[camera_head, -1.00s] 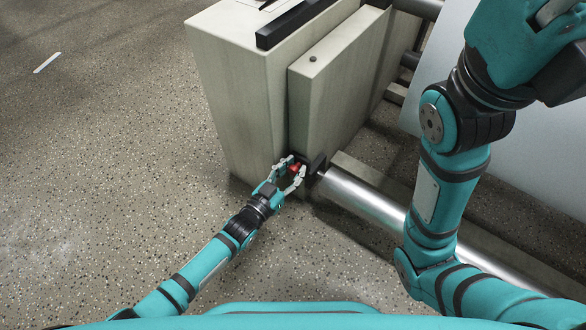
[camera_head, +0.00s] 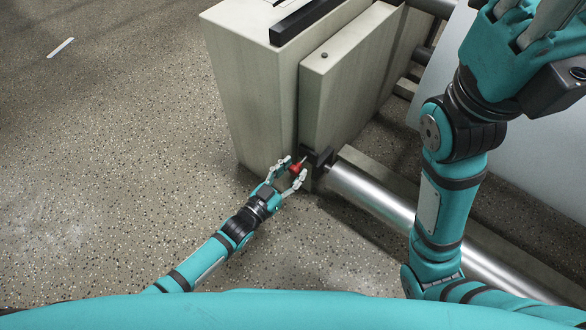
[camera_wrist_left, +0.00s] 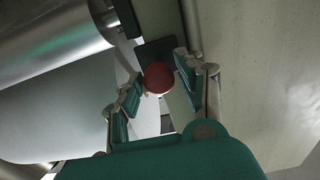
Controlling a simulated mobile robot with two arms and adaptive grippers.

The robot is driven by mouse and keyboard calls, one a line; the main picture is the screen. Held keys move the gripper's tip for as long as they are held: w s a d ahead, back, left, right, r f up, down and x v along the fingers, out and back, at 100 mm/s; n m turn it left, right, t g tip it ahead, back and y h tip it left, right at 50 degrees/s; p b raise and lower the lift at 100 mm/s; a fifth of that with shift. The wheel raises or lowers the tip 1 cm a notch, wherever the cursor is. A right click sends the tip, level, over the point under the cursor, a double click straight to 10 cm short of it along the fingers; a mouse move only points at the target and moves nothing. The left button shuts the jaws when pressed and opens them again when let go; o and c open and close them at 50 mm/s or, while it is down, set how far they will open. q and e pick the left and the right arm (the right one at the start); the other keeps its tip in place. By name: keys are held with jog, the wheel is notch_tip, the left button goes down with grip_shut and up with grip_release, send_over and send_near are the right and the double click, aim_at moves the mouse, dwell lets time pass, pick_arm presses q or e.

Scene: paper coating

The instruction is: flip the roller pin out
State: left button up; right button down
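The roller pin has a red knob (camera_head: 296,168) at the black bracket (camera_head: 318,157) by the end of a shiny metal roller (camera_head: 372,194). In the left wrist view the red knob (camera_wrist_left: 158,78) sits between the fingers, with gaps on both sides. My left gripper (camera_head: 290,176) is open around the knob, its fingers apart. It also shows in the left wrist view (camera_wrist_left: 158,88). My right gripper (camera_head: 525,22) is at the upper right, away from the pin; its fingers are partly cut off by the picture's edge.
A beige machine housing (camera_head: 250,105) stands behind my left gripper, with a raised panel (camera_head: 345,80) beside it. A large pale sheet or drum (camera_head: 440,75) lies behind my right arm.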

pick_arm(q)
jog(key=v, duration=1.2)
dwell(0.3)
